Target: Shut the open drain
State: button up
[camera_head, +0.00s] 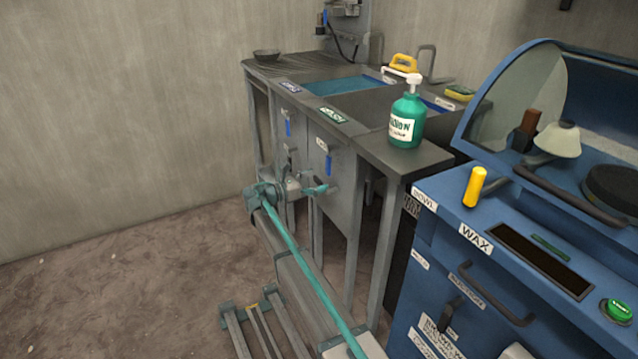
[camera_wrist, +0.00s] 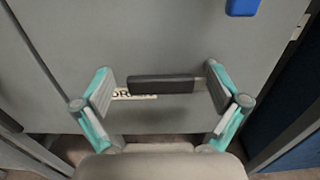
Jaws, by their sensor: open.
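A dark drain handle (camera_wrist: 160,84) lies level across the wrist view, in front of a grey panel. A white label (camera_wrist: 122,94), partly hidden behind it, seems to read DRAIN. My gripper (camera_wrist: 160,78) is open, with one teal-and-grey finger beyond each end of the handle. The right finger is very close to the handle's right end; I cannot tell if they touch. In the head view my gripper (camera_head: 319,187) is low at the front of the sink unit (camera_head: 350,200), and the drain handle cannot be made out there.
Blue handles (camera_head: 288,128) (camera_head: 328,164) hang on the sink's front panels; a blue tip (camera_wrist: 243,7) shows above my gripper. A green soap bottle (camera_head: 407,115) stands on the counter's near corner. A blue machine (camera_head: 470,230) stands at the right. The floor at left is clear.

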jog(key=shift+w+d, duration=0.25)
jog(key=shift+d, duration=0.15)
jog(key=c, duration=1.7)
